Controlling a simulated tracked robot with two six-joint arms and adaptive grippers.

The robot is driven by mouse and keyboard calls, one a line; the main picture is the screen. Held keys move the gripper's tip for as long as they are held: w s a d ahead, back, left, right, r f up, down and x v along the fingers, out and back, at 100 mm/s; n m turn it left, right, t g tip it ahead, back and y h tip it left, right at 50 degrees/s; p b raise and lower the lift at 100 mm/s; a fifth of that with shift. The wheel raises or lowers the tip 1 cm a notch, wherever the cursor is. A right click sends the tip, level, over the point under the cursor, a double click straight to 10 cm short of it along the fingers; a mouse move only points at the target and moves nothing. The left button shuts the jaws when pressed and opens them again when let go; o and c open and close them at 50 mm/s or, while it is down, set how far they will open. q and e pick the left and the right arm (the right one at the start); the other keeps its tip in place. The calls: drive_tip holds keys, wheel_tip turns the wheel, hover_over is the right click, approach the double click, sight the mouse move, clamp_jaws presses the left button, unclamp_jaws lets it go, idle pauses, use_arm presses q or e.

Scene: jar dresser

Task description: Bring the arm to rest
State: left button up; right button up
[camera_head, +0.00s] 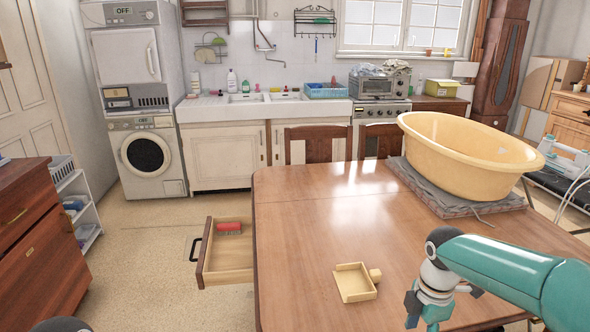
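My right arm (505,262), teal with a dark joint, reaches in from the right over the wooden table (310,210). Its gripper (423,318) points down above the table's near right part. Its fingertips look apart with nothing between them, close to the bottom edge of the picture. A small wooden tray-like piece (354,283) with a knob lies on the table, left of this gripper and apart from it. My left gripper is not in view.
A big yellow tub (465,155) stands on a grey folded cloth (450,202) at the table's back right. An open drawer (228,262) with a red item (229,228) juts from the table's left side. A brown dresser (35,250) stands at left. The table's middle is clear.

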drive_tip(key=s+a+f+m+g+y+p, duration=0.1)
drive_tip(key=s+a+f+g, duration=0.1)
drive_tip(key=s+f, duration=0.5)
drive_tip(key=s+a+f+g, duration=0.2)
drive_tip(key=s+f, duration=0.2)
drive_tip(key=f, duration=0.5)
drive_tip(key=s+a+f+m+t+y+p, duration=0.1)
drive_tip(key=s+a+f+m+y, duration=0.1)
drive_tip(key=s+a+f+m, duration=0.4)
drive_tip(key=s+a+f+m+y, duration=0.1)
drive_tip(key=s+a+f+m, duration=0.35)
drive_tip(key=s+m, duration=0.35)
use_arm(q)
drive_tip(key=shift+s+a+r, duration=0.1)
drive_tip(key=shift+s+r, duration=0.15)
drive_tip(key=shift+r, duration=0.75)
use_arm(e)
drive_tip(key=w+m+t, duration=0.1)
drive_tip(key=m, duration=0.1)
drive_tip(key=w+d+m+t, duration=0.1)
drive_tip(key=m, duration=0.1)
drive_tip(key=w+m+t, duration=0.1)
drive_tip(key=w+m, duration=0.1)
drive_tip(key=shift+d+f+m+t, duration=0.2)
drive_tip(key=shift+f+m+t, duration=0.05)
drive_tip(key=shift+m+t, duration=0.05)
